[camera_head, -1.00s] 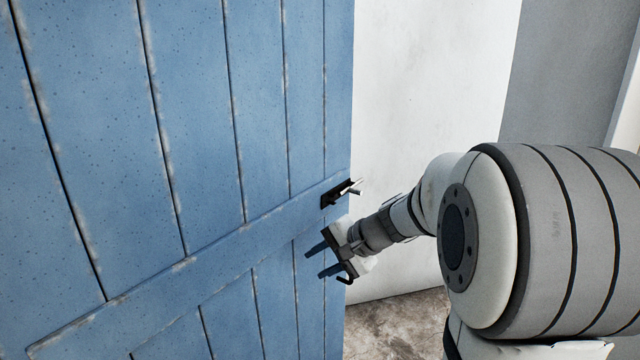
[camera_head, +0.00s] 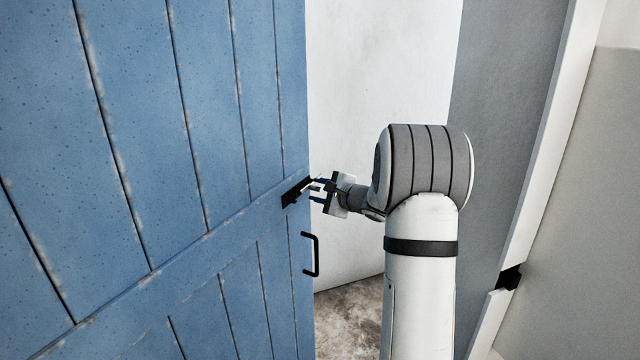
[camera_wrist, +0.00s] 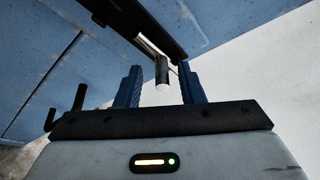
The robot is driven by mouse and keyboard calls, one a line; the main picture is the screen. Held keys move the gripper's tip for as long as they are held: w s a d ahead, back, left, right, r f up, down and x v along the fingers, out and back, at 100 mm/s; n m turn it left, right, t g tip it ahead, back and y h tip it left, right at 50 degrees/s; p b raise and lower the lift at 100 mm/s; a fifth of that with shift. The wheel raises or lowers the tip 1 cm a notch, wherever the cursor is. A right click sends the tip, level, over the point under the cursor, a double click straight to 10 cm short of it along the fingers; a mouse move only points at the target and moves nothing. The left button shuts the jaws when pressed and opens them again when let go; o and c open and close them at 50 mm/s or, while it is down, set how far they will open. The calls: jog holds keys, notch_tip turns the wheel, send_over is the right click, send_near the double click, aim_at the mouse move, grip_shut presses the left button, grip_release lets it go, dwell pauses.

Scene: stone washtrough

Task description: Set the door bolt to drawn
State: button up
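The door bolt (camera_head: 294,194) is a black plate with a metal bar and a short grey knob, fixed near the free edge of the blue plank door (camera_head: 190,130). In the wrist view, the bolt knob (camera_wrist: 162,72) sticks out towards me between the two blue fingers. My gripper (camera_head: 316,191) is at the bolt's height, on its right side. In the wrist view, my gripper (camera_wrist: 161,88) is open, with gaps visible on both sides of the knob. The bar's far end is partly hidden, and I cannot tell its exact position along the plate.
A black pull handle (camera_head: 313,254) sits on the door below the bolt; it also shows at the left in the wrist view (camera_wrist: 66,108). A black fitting (camera_head: 510,277) is on the white frame at right. A pale wall (camera_head: 385,90) and bare floor (camera_head: 350,310) lie beyond the door.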

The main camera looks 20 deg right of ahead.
jog(key=shift+w+a+f, duration=0.15)
jog(key=shift+w+a, duration=0.1)
jog(key=shift+w, duration=0.4)
jog(key=shift+s, duration=0.25)
jog(key=shift+w, duration=0.15)
jog(key=c, duration=0.4)
grip_shut()
jog(key=shift+a, duration=0.1)
